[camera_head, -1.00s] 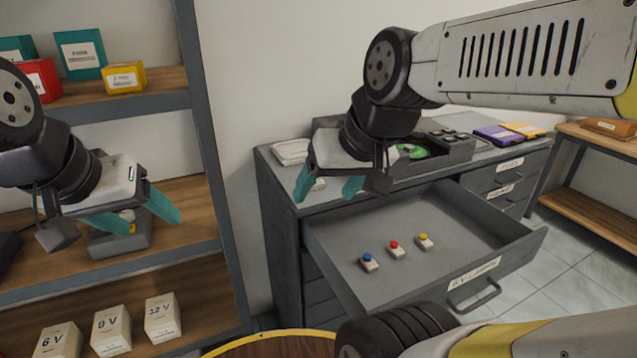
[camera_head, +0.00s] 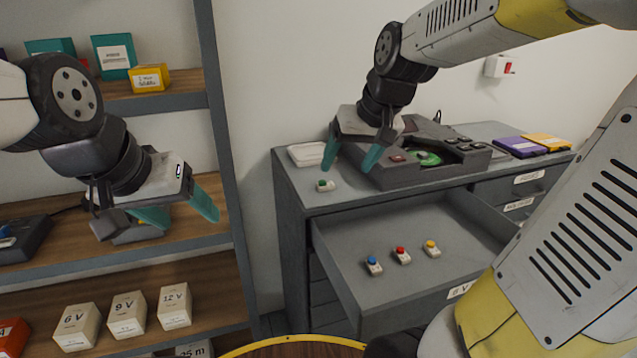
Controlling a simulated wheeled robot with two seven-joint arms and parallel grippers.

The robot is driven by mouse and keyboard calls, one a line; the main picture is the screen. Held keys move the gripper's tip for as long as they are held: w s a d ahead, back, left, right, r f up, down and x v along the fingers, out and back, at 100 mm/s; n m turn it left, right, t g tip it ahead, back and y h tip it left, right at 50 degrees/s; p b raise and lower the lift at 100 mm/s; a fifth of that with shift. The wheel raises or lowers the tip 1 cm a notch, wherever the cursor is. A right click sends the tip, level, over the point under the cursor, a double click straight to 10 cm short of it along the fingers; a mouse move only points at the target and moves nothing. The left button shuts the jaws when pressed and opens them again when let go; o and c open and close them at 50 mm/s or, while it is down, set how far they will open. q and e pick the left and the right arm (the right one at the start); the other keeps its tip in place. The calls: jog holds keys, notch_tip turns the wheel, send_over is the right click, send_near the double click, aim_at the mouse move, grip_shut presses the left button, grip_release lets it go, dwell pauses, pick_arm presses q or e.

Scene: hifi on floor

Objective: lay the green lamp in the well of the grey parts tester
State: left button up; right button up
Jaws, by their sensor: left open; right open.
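The green lamp (camera_head: 326,185), a small pale block with a green cap, lies on the grey cabinet top near its front left edge. My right gripper (camera_head: 351,158) is open and empty above the cabinet top, behind and to the right of the lamp, apart from it. My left gripper (camera_head: 178,212) is open and empty in front of the shelf unit.
The open drawer (camera_head: 350,246) holds blue, red and yellow lamps. Voltage-marked boxes (camera_head: 128,314) stand on the lower shelf. A dark device (camera_head: 22,240) stands at left.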

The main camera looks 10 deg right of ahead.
jog(key=n+h, duration=0.1)
send_near(326, 183)
jog(key=shift+g+h, duration=0.3)
jog(key=x, duration=0.9)
jog(key=shift+w+a+r, duration=0.1)
jog(key=shift+w+a, duration=0.1)
jog(key=shift+w, duration=0.2)
grip_shut()
jog(key=shift+r, duration=0.15)
